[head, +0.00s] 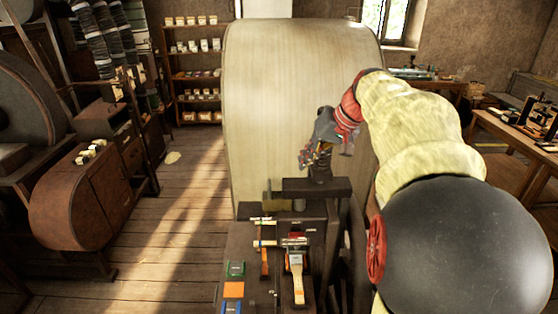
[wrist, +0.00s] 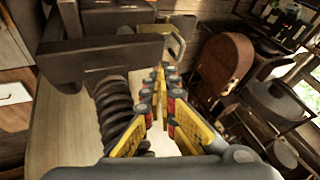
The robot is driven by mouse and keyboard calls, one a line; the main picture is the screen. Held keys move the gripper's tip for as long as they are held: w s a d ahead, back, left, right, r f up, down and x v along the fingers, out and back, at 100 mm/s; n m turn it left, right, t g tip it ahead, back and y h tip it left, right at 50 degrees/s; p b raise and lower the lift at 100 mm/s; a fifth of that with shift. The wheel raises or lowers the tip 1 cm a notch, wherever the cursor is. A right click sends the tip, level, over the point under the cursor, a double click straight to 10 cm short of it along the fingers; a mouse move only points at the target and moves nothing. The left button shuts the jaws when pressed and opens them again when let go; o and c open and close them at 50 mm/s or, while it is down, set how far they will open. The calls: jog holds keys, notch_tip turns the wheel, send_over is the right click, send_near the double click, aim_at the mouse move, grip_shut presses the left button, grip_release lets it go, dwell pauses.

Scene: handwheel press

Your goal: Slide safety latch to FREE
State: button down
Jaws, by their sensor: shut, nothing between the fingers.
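My gripper (head: 307,160) is above the dark top beam of the press (head: 315,186), in front of the large pale drum. In the wrist view its yellow-padded fingers (wrist: 161,76) meet at the tips with nothing between them. An olive-brass fitting (head: 273,201) sticks out left of the beam; an olive fitting (wrist: 176,44) also shows beyond my fingertips in the wrist view. I cannot tell whether this is the safety latch, and no FREE marking is readable. The dark crossbar (wrist: 95,58) and a black threaded screw (wrist: 116,103) are left of my fingers.
The press bench below holds a wooden-handled brush (head: 296,280), a green-edged tray (head: 236,270) and an orange block (head: 233,289). A large pale drum (head: 290,90) stands behind. Plank floor is open at left, beside a brown rounded cabinet (head: 85,205).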

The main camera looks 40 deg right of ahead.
aim_at(285, 182)
jog(key=shift+d+r, duration=0.5)
jog(key=shift+d, duration=0.4)
jog(key=p+x, duration=0.1)
jog(key=x, duration=0.9)
jog(key=shift+w+a, duration=0.15)
jog(key=shift+w+a+f+p, duration=0.15)
jog(key=shift+w+a+p, duration=0.35)
jog(key=shift+w+a, duration=0.35)
jog(key=shift+w+a+f, duration=0.1)
jog(key=shift+w+a, duration=0.05)
jog(key=shift+a, duration=0.5)
jog(key=shift+w+f, duration=0.1)
